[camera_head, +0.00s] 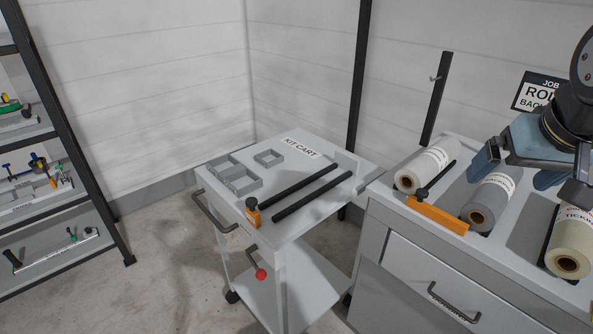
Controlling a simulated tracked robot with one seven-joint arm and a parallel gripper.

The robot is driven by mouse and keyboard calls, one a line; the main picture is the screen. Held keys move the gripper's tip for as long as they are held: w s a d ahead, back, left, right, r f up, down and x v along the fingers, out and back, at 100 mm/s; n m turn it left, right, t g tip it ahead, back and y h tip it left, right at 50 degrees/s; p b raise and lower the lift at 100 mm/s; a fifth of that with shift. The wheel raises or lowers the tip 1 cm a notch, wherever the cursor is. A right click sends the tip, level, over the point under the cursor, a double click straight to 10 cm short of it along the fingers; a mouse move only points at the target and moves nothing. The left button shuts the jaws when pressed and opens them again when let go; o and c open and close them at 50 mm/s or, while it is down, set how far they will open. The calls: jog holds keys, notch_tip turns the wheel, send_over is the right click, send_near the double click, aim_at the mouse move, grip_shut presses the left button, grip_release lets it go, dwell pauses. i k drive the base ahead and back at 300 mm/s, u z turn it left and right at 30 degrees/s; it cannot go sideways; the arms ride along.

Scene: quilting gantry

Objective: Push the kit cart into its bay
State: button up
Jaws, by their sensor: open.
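The kit cart (223,177) is a white wheeled trolley with a label on its top, a lower shelf (300,270) and a dark side handle (210,212). It stands left of the grey drawer cabinet, its right rear side close to the cabinet. On its top are grey trays (233,176), two black bars (312,194) and an orange-and-black item (252,210). My gripper (526,180) is open, above the cabinet at the right, well away from the cart. No bay marking is clear.
The grey cabinet (412,262) bears white and grey rolls (427,165) and an orange bar (437,215). A dark-framed shelf rack (70,130) stands at the left. Concrete floor (170,265) is clear between rack and cart. A black post (359,90) rises behind the cart.

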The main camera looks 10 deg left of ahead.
aim_at(298, 178)
jog(key=u, duration=1.7)
jog(key=k, duration=0.6)
jog(key=u, duration=0.3)
jog(key=i, duration=1.45)
jog(key=z, duration=0.6)
